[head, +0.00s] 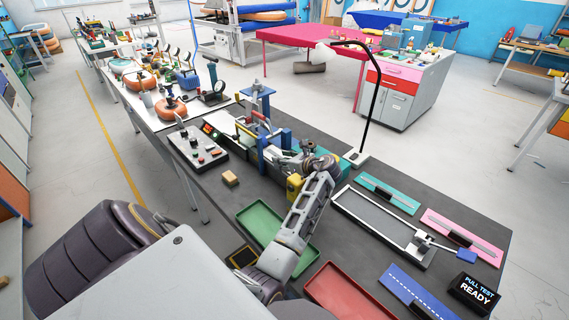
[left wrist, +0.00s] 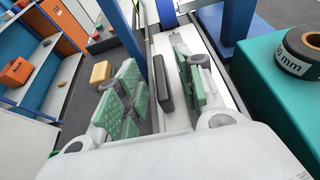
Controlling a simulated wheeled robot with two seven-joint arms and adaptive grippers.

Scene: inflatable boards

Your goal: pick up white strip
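In the left wrist view a pale white strip (left wrist: 178,112) runs lengthwise between my fingers, with a dark grey bar (left wrist: 164,82) standing on it. My left gripper (left wrist: 157,88) is open, its green pads on either side of the bar with gaps showing. In the head view my left gripper (head: 287,162) is low beside the blue clamp frame on the dark bench, and the strip there is mostly hidden by the gripper and frame. My right gripper is not in view.
Blue posts (head: 262,140) stand close to my left gripper. A teal block (left wrist: 275,85) carries a dark tape roll (left wrist: 300,50). A yellow block (head: 230,178), a green tray (head: 262,222) and a red tray (head: 348,295) lie nearer. A black lamp post (head: 372,105) rises behind.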

